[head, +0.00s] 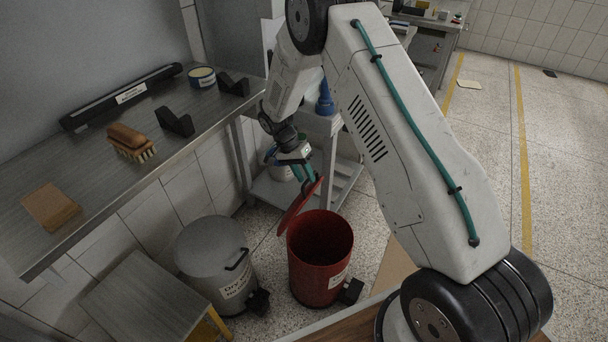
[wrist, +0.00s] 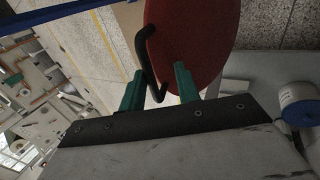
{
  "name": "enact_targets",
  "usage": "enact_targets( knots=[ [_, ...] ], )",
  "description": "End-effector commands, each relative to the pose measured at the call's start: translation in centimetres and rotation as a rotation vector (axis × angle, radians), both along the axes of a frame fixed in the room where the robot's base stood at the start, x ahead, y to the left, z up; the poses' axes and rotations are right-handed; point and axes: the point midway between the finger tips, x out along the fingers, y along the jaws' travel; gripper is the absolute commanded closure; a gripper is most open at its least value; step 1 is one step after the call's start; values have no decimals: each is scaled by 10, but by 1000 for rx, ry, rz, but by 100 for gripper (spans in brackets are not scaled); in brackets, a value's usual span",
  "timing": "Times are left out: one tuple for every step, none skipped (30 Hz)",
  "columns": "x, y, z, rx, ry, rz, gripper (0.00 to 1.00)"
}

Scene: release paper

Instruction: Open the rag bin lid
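A red bin (head: 320,262) stands on the floor with its mouth uncovered. Its red lid (head: 299,205) is tilted up steeply at the left of the rim. My gripper (head: 306,181) is at the lid's upper part. In the wrist view the red lid (wrist: 196,36) fills the top middle, and its black bar handle (wrist: 148,62) reaches down between the two green fingers of my gripper (wrist: 159,84). The fingers stand apart, with a gap beside the handle. A grey bin (head: 215,265) with a closed lid and black handle stands to the left.
A metal shelf (head: 95,205) on the left holds a brush (head: 130,142), a sponge-like block (head: 50,207), black brackets and a tin (head: 202,76). A low grey stool (head: 150,300) is at front left. A cart (head: 340,178) stands behind the bins. Floor at right is open.

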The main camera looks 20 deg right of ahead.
Motion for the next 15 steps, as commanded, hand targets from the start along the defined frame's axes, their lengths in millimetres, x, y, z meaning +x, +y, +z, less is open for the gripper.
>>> enact_targets(
  knots=[
    [0,0,0,0,0,0,68],
    [0,0,0,0,0,0,68],
    [0,0,1,0,0,0,68],
    [0,0,1,0,0,0,68],
    [1,0,2,-1,-1,0,68],
    [2,1,4,-1,-1,0,68],
    [2,1,6,-1,-1,0,68],
    [4,2,9,-1,-1,1,68],
    [6,4,14,0,-3,1,68],
    [8,5,18,-1,-4,1,68],
    [10,7,23,-1,-4,1,68],
    [13,9,29,-1,-4,1,68],
    [14,10,33,-1,-4,1,68],
    [16,12,38,-1,-3,1,68],
    [19,14,45,-1,-3,1,68]
  ],
)
